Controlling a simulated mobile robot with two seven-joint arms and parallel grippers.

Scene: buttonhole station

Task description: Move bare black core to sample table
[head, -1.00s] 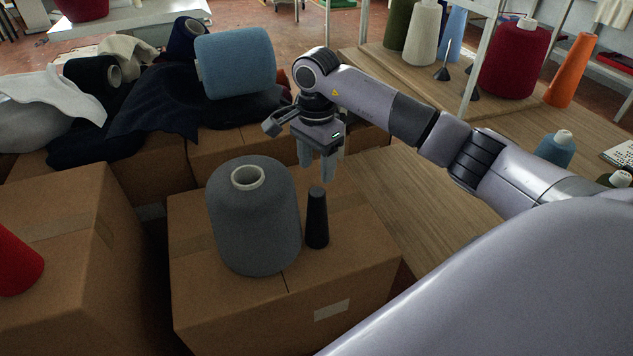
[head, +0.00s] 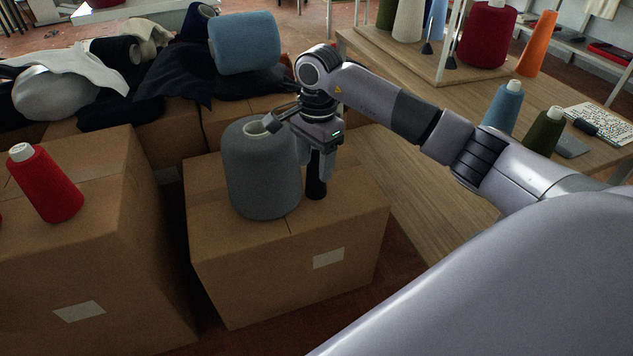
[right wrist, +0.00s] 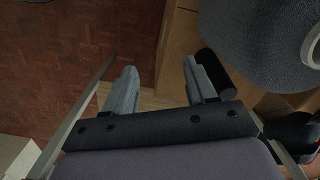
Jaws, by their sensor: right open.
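The bare black core (head: 316,188) stands upright on a cardboard box, right beside a large grey yarn cone. My right gripper (head: 318,158) is open, its fingers pointing down and hiding the core's upper part in the head view. In the right wrist view, my right gripper (right wrist: 160,66) has nothing between its fingers. The core (right wrist: 214,72) there lies just outside the right-hand finger, partly hidden by it; I cannot tell whether they touch. A wooden table (head: 395,170) stands right of the box; I cannot tell whether it is the sample table. My left gripper is out of view.
The grey cone (head: 262,180) stands close to my right gripper, on the cardboard box (head: 250,265). Another box with a red cone (head: 48,185) is at left. A blue roll (head: 245,42) and dark cloth lie behind. Blue and green cones (head: 503,105) stand on the wooden table.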

